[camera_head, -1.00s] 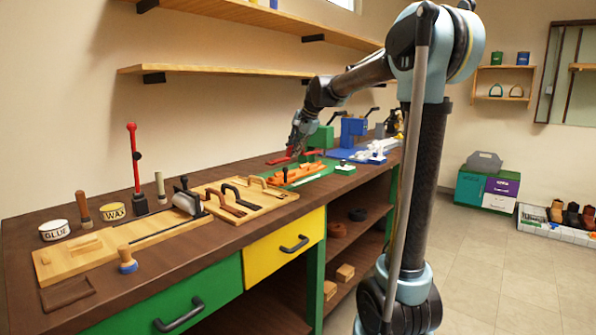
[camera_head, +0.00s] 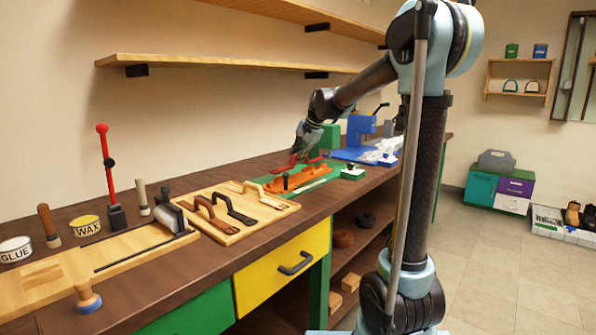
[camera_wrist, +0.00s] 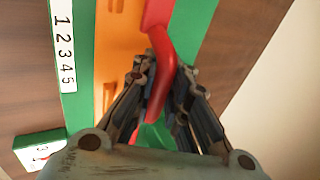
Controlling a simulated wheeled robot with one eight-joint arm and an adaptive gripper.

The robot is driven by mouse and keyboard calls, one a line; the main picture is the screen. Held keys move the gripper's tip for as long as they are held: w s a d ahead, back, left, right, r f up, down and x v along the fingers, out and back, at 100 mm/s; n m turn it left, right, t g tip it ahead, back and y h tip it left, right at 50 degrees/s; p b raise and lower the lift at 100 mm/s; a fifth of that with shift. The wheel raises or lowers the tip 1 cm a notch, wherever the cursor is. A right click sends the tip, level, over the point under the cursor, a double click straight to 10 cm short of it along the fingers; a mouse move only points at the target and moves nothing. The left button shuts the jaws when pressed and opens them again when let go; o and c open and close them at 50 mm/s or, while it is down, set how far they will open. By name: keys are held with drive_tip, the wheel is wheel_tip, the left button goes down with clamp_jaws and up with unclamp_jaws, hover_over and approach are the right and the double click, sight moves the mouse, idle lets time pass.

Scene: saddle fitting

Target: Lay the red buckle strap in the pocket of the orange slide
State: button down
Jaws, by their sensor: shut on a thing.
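My gripper (camera_head: 299,153) reaches down over the far part of the bench. It is shut on the red buckle strap (camera_wrist: 164,62), which runs between its fingers in the wrist view. In the head view the red strap (camera_head: 283,168) shows below the fingers, near the orange slide (camera_head: 300,178). In the wrist view the orange slide (camera_wrist: 119,40) lies to the left of the strap, on a green base (camera_wrist: 84,50). The slide's pocket cannot be made out clearly, and the gripper hides part of the strap.
A numbered white scale (camera_wrist: 63,45) runs along the green base. A board with dark and tan straps (camera_head: 226,228) lies nearer on the bench. Blue and green equipment (camera_head: 361,130) stands behind the slide. Shelves (camera_head: 220,63) hang on the wall above.

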drive_tip(key=shift+f, duration=2.2)
drive_tip(key=c, duration=1.6)
unclamp_jaws()
drive_tip(key=shift+s, duration=0.1)
drive_tip(key=v, duration=1.2)
drive_tip(key=s+d+f+n+h, duration=0.1)
drive_tip(key=s+d+f+n, duration=0.1)
drive_tip(key=s+d+f, duration=0.4)
drive_tip(key=s+d+f+n+g+h, duration=0.1)
drive_tip(key=s+d+f+n+h, duration=0.1)
drive_tip(key=s+d+f, duration=0.5)
drive_tip(key=s+d+f+n+h, duration=0.1)
drive_tip(key=s+d+f+n, duration=0.2)
drive_tip(key=s+f, duration=1.1)
drive_tip(key=shift+s+d+n+g, duration=0.1)
drive_tip(key=shift+s+d, duration=0.5)
drive_tip(key=shift+s, duration=1.05)
drive_tip(key=shift+s+d+n+g, duration=0.1)
drive_tip(key=shift+s+d, duration=0.55)
drive_tip(key=shift+s, duration=1.05)
drive_tip(key=shift+s+d+n+g, duration=0.1)
drive_tip(key=shift+s+d, duration=0.5)
drive_tip(key=shift+s, duration=1.05)
